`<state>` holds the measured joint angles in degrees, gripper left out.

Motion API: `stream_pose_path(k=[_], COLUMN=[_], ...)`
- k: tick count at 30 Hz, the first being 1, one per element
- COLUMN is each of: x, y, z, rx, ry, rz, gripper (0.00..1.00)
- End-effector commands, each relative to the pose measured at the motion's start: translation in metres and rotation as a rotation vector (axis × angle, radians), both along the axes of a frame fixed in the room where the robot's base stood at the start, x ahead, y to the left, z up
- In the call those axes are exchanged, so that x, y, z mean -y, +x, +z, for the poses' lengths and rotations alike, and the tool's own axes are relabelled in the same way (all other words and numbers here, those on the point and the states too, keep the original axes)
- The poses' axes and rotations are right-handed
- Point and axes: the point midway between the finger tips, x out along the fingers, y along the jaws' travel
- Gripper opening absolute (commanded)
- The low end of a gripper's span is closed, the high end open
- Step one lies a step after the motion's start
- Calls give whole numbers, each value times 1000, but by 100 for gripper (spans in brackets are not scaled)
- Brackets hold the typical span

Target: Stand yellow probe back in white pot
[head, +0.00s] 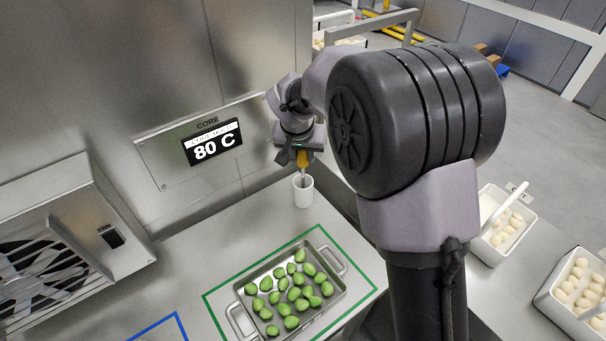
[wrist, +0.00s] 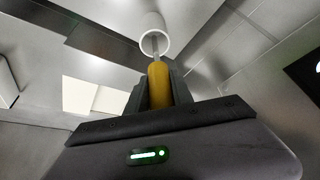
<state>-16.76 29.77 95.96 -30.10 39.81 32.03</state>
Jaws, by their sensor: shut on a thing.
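The yellow probe (head: 302,158) is held in my gripper (head: 301,154), which is shut on its yellow handle. In the wrist view the handle (wrist: 158,86) sits between the two dark fingers of my gripper (wrist: 158,88). Its thin metal stem points down toward the white pot (head: 303,193). In the head view the stem's lower end reaches the pot's mouth. In the wrist view the stem overlaps the rim of the pot (wrist: 154,44); how deep the tip is I cannot tell.
A metal tray (head: 240,312) of green filled pasta lies inside a green outline on the counter. A panel reading 80 C (head: 212,146) is on the wall behind. A fan unit (head: 45,265) stands at left. White bins (head: 503,262) of pale pasta are at right.

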Motion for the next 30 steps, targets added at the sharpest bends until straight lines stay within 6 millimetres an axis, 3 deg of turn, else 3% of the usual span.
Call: stream_pose_path(k=[6,17,18,21,30], x=[0,0,0,0,0], y=[0,0,0,0,0], z=[-47,-50,-50,-49,-47], rx=[-1,1,1,0,0], ry=[0,1,1,1,0], rz=[1,-1,-1,-1,-1], gripper=[0,0,32,50,50])
